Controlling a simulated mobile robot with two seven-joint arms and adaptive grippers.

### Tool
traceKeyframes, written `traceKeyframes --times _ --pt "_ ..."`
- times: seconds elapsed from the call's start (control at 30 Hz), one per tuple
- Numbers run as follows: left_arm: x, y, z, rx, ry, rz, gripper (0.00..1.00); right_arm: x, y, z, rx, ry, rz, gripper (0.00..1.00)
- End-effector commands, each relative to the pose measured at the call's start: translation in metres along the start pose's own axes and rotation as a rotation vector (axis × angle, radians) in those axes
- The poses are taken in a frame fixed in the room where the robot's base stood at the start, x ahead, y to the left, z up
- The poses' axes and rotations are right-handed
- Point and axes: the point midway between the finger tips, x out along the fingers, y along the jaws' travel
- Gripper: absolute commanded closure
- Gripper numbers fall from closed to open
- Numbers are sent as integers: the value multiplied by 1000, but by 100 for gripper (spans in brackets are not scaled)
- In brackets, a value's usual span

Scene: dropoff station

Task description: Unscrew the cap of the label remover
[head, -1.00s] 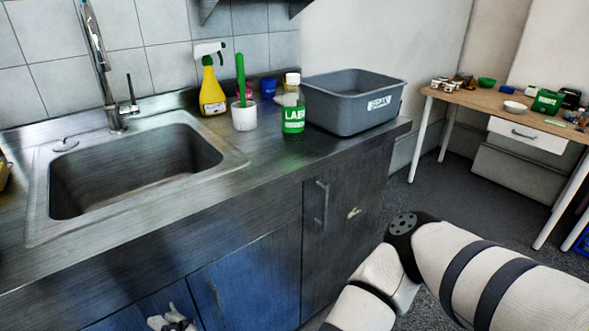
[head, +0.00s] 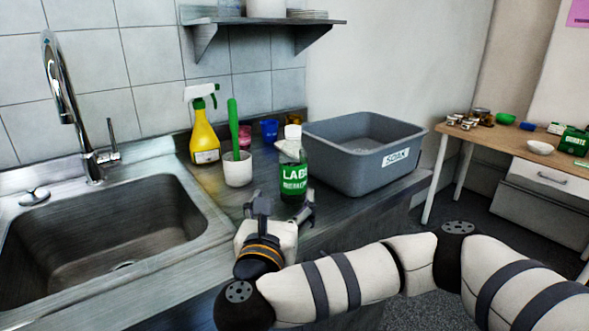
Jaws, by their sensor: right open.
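The label remover (head: 293,178) is a bottle with a green label and a white cap (head: 292,132). It stands upright on the steel counter, left of the grey tub, with its cap on. My right gripper (head: 282,200) is open at the counter's front edge, just in front of and slightly left of the bottle's lower part. Its fingers are not closed on anything; whether one touches the bottle I cannot tell. My left gripper is not in view.
A white cup with a green-handled brush (head: 238,170) and a yellow spray bottle (head: 204,135) stand left of the bottle. A blue cup (head: 269,130) is behind. The grey SOAK tub (head: 352,165) is at right, the sink (head: 110,235) at left. A shelf (head: 262,20) hangs above.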

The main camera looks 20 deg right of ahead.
Motion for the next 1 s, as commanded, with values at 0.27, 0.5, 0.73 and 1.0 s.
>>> traceKeyframes --times 0.27,0.5,0.73,1.0 --pt "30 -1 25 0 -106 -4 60 45 -3 -7 -4 9 -9 30" --pt "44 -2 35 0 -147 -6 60 84 -5 4 -1 6 -10 30" --pt "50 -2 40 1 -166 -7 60 101 -4 10 0 0 -6 30" --pt "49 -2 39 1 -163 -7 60 100 -4 12 1 -2 -5 64"
